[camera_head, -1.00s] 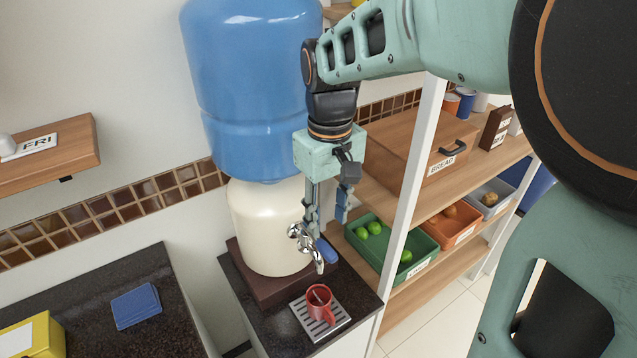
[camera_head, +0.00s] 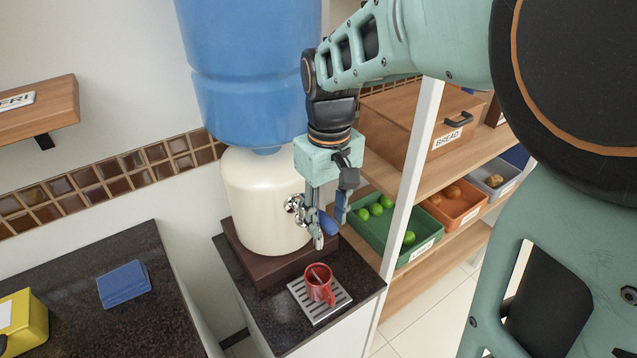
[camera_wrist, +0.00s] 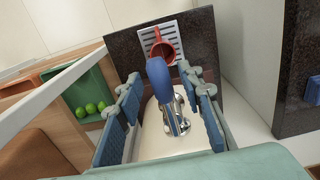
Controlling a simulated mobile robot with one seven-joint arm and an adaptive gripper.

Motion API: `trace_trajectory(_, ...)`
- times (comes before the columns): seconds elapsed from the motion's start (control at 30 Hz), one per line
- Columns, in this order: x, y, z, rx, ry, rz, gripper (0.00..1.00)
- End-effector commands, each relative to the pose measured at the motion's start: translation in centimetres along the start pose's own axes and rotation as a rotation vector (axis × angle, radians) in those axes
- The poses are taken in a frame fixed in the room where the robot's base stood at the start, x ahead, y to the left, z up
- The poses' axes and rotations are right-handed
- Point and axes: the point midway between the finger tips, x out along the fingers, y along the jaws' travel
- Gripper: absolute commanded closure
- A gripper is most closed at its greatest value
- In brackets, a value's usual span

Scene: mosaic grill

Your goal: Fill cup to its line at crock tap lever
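The cream crock (camera_head: 257,205) stands on a dark wooden base under a large blue water bottle (camera_head: 250,75). Its chrome tap (camera_head: 298,207) has a blue lever (camera_head: 328,223), which also shows in the wrist view (camera_wrist: 158,78). The red cup (camera_head: 319,283) stands upright on the slatted drip tray (camera_head: 343,297) below the tap; its inside is too small to read for a fill level. My gripper (camera_head: 333,228) points down at the tap. In the wrist view its fingers (camera_wrist: 165,108) are apart, one on each side of the lever, with gaps showing.
An open shelf right of the counter holds a bread box (camera_head: 415,128), a green bin of limes (camera_head: 385,225) and an orange bin (camera_head: 455,205). A white shelf post (camera_head: 408,180) stands close beside my gripper. A blue cloth-like block (camera_head: 124,284) lies on the left counter.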

Motion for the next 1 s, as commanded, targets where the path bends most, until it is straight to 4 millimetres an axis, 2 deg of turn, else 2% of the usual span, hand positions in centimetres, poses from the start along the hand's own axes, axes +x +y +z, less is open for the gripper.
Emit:
trace_trajectory(0.07,0.0,0.0,0.0,0.000,0.000,0.000,0.65)
trace_trajectory(0.37,-0.1,0.0,0.0,0.000,0.000,0.000,0.97)
trace_trajectory(1.0,-1.6,0.0,-0.1,0.001,0.003,0.001,0.98)
